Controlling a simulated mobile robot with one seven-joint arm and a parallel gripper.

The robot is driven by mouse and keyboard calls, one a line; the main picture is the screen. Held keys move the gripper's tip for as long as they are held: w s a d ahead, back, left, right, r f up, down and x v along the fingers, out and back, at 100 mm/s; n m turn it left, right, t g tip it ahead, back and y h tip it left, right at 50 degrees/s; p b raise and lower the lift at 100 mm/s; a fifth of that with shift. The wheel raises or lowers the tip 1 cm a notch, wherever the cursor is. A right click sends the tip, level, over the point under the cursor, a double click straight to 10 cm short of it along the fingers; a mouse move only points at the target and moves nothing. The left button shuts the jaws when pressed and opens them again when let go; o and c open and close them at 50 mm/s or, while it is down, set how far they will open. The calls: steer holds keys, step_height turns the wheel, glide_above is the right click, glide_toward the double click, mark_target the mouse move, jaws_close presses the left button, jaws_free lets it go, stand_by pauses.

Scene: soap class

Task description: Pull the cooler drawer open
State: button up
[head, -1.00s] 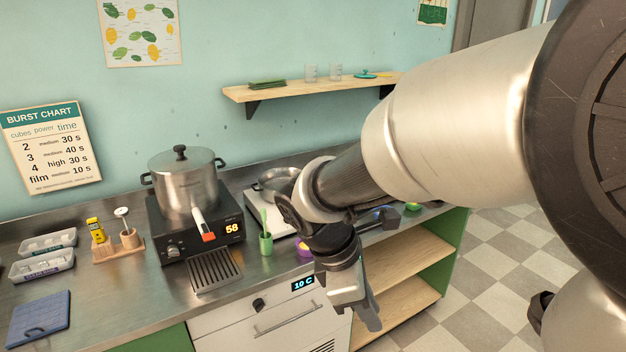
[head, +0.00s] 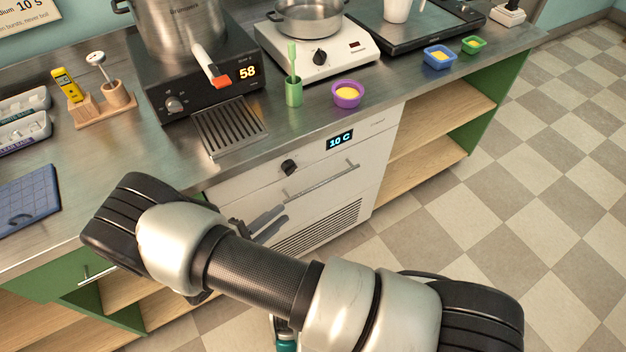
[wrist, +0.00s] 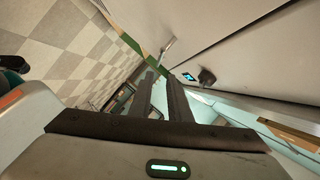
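The cooler (head: 240,190) is a white-fronted unit under the counter. The drawer looks shut. My gripper (head: 270,223) is in front of the cooler's front, below and left of the handle, and apart from it. In the wrist view my gripper (wrist: 161,88) shows two dark fingers with an empty gap between them. The handle (wrist: 168,47) shows beyond the fingertips there, and the display (wrist: 188,77) and knob (wrist: 207,77) lie to its right. My arm hides the cooler's lower left.
On the counter above stand a black burner (head: 190,85) with a pot, a green cup (head: 293,93), a purple bowl (head: 347,95) and a white hotplate (head: 320,52). Open wooden shelves (head: 430,130) flank the cooler on the right. The checkered floor (head: 500,190) in front is clear.

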mark_target(318, 185)
steer(key=b+x, duration=0.1)
steer(key=x, duration=1.6)
steer(key=shift+d, duration=0.15)
jaws_close()
